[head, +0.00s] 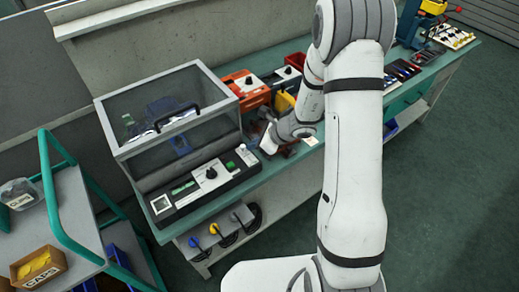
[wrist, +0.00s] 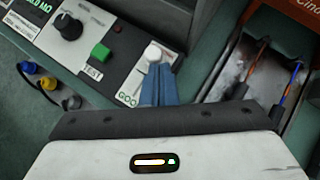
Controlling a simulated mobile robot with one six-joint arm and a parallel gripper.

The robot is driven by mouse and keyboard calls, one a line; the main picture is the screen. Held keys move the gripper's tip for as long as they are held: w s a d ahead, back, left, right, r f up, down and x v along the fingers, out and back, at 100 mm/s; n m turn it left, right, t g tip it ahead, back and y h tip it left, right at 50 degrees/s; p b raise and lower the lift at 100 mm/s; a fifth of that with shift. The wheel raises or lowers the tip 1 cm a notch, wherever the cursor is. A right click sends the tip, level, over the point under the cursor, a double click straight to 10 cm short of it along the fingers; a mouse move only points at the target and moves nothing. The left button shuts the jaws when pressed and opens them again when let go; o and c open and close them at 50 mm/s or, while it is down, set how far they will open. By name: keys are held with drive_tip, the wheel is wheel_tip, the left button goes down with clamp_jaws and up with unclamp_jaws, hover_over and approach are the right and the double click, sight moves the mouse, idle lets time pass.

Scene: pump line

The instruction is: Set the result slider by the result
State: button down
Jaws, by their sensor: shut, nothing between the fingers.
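The test panel (head: 205,181) is a long black and white box in front of a clear-sided enclosure. Its result slider has a round white knob (wrist: 153,54), at the far end of its white plate from a partly covered label reading "GOO" (wrist: 128,98). My gripper (wrist: 158,70) is shut and empty, its blue fingertips right at the knob; I cannot tell whether they touch it. A green button (wrist: 100,53) sits beside a "TEST" label (wrist: 92,73). A small dark red lamp (wrist: 118,29) is above it.
A black dial (wrist: 68,25) stands on the panel. The clear enclosure (head: 165,108) is behind it. A dark tray with two probe leads (wrist: 245,65) lies right of the slider. An orange box (head: 247,90) stands farther along the bench. A cart (head: 65,225) is at left.

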drive_tip(key=shift+a+r, duration=0.1)
drive_tip(key=shift+a, duration=0.05)
drive_tip(key=d, duration=0.1)
drive_tip(key=s+d, duration=0.1)
drive_tip(key=d, duration=0.2)
drive_tip(key=shift+s+d+r, duration=0.1)
drive_tip(key=shift+s+d, duration=0.15)
drive_tip(key=v, duration=0.9)
drive_tip(key=s+d+r+n+h, duration=0.1)
drive_tip(key=s+r+n+h, duration=0.7)
drive_tip(key=s+r+n, duration=0.8)
drive_tip(key=s+n, duration=0.4)
drive_tip(key=n, duration=0.2)
drive_tip(key=shift+r+n+b, duration=0.3)
drive_tip(key=shift+n+b, duration=0.05)
drive_tip(key=shift+n, duration=0.05)
drive_tip(key=shift+d, duration=0.2)
idle(1.6)
